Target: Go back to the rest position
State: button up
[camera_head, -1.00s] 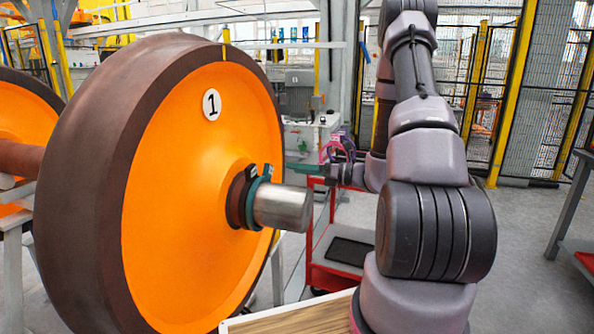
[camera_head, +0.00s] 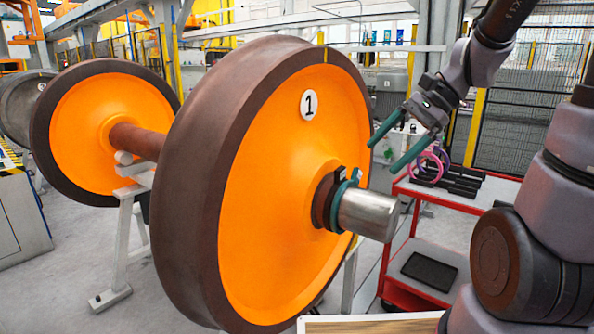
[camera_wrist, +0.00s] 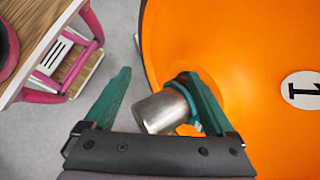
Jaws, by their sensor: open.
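My gripper (camera_head: 384,157) is open and empty, its two teal fingers spread apart. In the head view it hangs up and to the right of the axle end, near the wheel's right edge, apart from both. In the wrist view my gripper (camera_wrist: 155,75) has the steel axle end (camera_wrist: 160,111) showing between its fingers, farther off. The large orange wheel (camera_head: 270,200) carries a round "1" label. The steel axle end (camera_head: 368,213) sticks out from its hub, with a teal ring (camera_head: 342,199) and a dark ring around its base.
A red cart (camera_head: 408,250) stands right of the wheel; a pink ring (camera_head: 428,166) and several dark bars are on its top. A second orange wheel (camera_head: 85,120) is at the left on the same axle. A wooden-topped table edge (camera_head: 370,325) shows at the bottom.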

jog(key=s+d+r+n+t+h, duration=0.5)
jog(key=r+n+t, duration=0.1)
jog(key=r, duration=0.3)
jog(key=shift+s+d+n+h, duration=0.2)
jog(key=shift+d+n+h, duration=0.15)
jog(key=shift+n, duration=0.25)
